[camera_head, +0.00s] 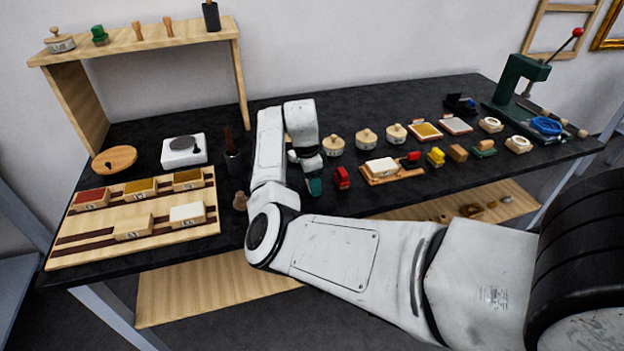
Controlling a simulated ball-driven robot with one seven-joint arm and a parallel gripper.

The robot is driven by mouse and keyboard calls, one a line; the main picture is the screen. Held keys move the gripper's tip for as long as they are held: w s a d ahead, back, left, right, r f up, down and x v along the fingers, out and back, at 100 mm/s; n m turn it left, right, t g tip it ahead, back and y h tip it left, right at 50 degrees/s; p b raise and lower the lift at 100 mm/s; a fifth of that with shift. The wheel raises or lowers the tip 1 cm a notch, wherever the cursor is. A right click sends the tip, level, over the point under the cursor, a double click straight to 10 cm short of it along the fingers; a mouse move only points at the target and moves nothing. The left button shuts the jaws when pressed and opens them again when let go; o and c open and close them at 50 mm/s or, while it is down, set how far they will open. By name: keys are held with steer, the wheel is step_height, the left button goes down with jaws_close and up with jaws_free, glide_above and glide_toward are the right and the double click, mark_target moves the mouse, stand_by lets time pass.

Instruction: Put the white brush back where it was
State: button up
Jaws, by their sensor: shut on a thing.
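My gripper (311,166) points down near the middle of the black table and is shut on a small teal block (315,187), low over the tabletop; I cannot tell whether the block touches the table. No brush with a clear white handle shows. A white-topped block (381,166) lies on a wooden tray to the right of my gripper. Another white-topped block (187,214) sits in the wooden rack (84,246) on the left. I cannot tell whether either is the white brush. My arm hides part of the table behind it.
A red block (342,177) stands close to the right of my gripper. Red, yellow, brown and green blocks (436,157) line the right side, with lidded wooden pots (366,139) behind. The back middle is clear.

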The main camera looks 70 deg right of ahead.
steer(key=shift+f, duration=0.2)
steer(key=o, duration=1.1)
step_height(320, 180, up, 12)
steer(key=w+b, duration=0.1)
steer(key=shift+a+r, duration=0.2)
steer(key=shift+a, duration=0.25)
